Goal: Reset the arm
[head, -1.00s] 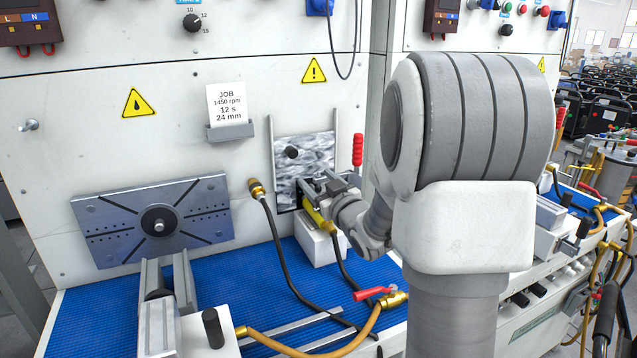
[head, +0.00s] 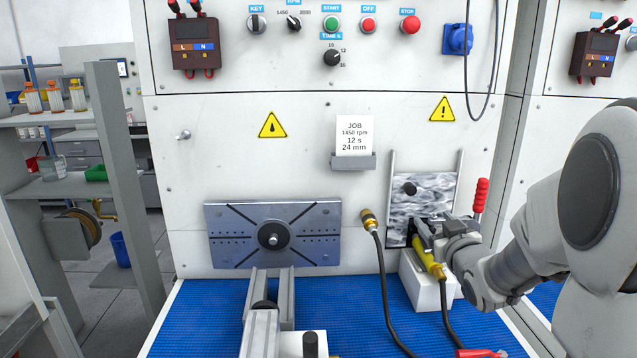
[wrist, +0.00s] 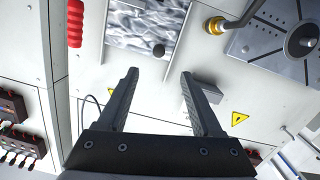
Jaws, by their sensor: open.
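My gripper (head: 432,236) is at the right of the test bench, in front of the lower part of a grey mottled panel (head: 428,190). In the wrist view its two fingers (wrist: 155,100) are spread apart with nothing between them. In the head view a yellow tool (head: 430,262) with a black cable lies on a white block (head: 412,282), just below and beside the fingers. I cannot tell from the head view whether the fingers touch it. My arm reaches in from the right edge.
A metal plate (head: 225,215) with a central hub is mounted on the wall at left. A brass-ended hose (head: 371,222) stands beside the panel. A red handle (head: 480,196) is close to my wrist. The control buttons (head: 332,23) are above. Blue matting (head: 200,310) covers the bench.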

